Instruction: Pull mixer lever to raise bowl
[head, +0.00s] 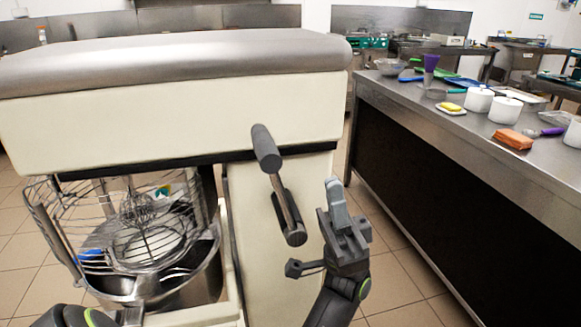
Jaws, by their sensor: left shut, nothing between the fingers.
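The cream mixer (180,120) with a grey top fills the left half of the head view. Its lever (279,190) is a metal rod with a dark grey grip at the upper end and a dark pivot at the lower end, on the mixer's side. It leans up and to the left. The steel bowl (205,275) is at the lower left, behind a wire guard, with a wire whisk above and inside it. My left gripper (335,190) is just right of the lever in the picture, pointing up, shut and empty, apart from the lever. My right gripper is not in view.
A steel counter (440,125) runs along the right, holding white pots (479,98), an orange-brown block (513,139), a yellow block on a dish and utensils. Tiled floor (395,270) is clear between mixer and counter. Part of my arm shows at bottom left.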

